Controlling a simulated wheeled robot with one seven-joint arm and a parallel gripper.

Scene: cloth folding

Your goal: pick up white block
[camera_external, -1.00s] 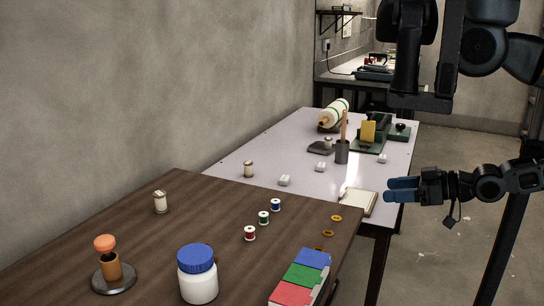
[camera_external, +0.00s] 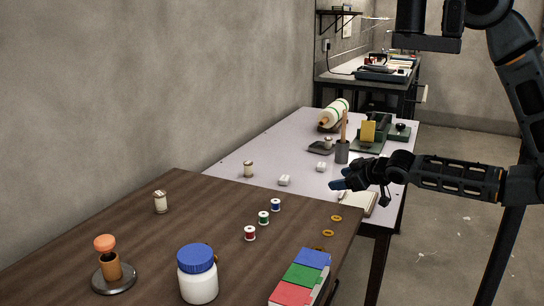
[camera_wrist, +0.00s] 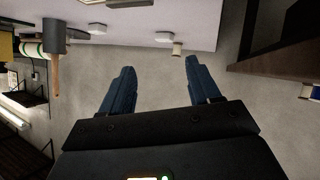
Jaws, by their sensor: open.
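Two small white blocks lie on the pale table (camera_external: 232,168): a nearer block (camera_external: 285,180) and a farther block (camera_external: 321,166). In the wrist view, which looks upside down, one white block (camera_wrist: 96,28) and another white block (camera_wrist: 163,36) show near the top. My gripper (camera_external: 340,180) is over the right part of the pale table, to the right of both blocks and beside the notepad. Its blue fingers (camera_wrist: 158,66) are spread apart with nothing between them. It touches neither block.
A notepad (camera_external: 358,202) lies under my arm. The brown table (camera_external: 190,220) in front holds spools, a white jar (camera_external: 198,278) and coloured boxes (camera_external: 302,275).

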